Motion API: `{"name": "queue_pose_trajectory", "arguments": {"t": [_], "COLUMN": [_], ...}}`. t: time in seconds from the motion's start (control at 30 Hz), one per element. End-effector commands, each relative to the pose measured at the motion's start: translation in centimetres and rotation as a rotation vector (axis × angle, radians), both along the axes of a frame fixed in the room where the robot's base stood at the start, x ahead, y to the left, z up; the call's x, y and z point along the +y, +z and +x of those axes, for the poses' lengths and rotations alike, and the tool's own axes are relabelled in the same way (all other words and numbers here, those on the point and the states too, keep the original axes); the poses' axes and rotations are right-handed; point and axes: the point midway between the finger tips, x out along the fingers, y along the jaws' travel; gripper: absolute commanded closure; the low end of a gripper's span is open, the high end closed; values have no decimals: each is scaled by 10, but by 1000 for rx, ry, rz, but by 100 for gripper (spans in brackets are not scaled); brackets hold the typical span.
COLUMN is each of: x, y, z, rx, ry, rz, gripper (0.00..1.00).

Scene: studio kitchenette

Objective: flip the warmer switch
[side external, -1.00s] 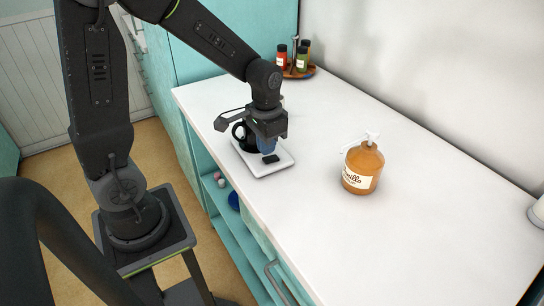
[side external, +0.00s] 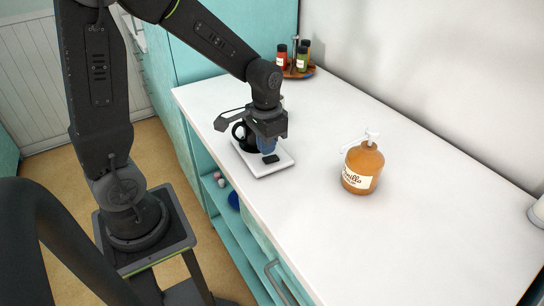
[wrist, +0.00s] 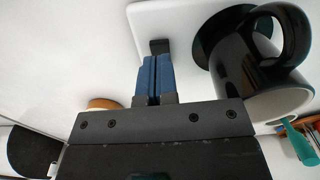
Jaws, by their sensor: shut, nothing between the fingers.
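The warmer (side external: 262,171) is a flat white plate on the counter; part of it shows in the wrist view (wrist: 180,20). Its black switch (side external: 271,159) sits near the plate's front right side, and shows at the fingertips in the wrist view (wrist: 159,46). A black mug (side external: 239,131) stands on the warmer, left of my gripper; it is large at the right of the wrist view (wrist: 243,70). My gripper (side external: 267,150) points down with its blue fingers shut and empty, right at the switch. I cannot tell whether the tips touch it.
An orange vanilla bottle (side external: 363,170) with a white pump stands to the right on the counter (side external: 400,240). A round tray (side external: 312,71) with small bottles is at the back. Open teal shelves are below the counter's front edge. The counter between warmer and bottle is clear.

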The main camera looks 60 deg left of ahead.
Motion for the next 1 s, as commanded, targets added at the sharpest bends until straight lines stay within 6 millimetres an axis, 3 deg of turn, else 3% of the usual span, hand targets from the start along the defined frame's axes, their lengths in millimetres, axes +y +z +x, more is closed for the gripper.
{"name": "queue_pose_trajectory", "arguments": {"t": [1.0], "x": [0], "y": [-7], "z": [0], "rx": [1], "ry": [0], "rz": [0], "gripper": [100]}}
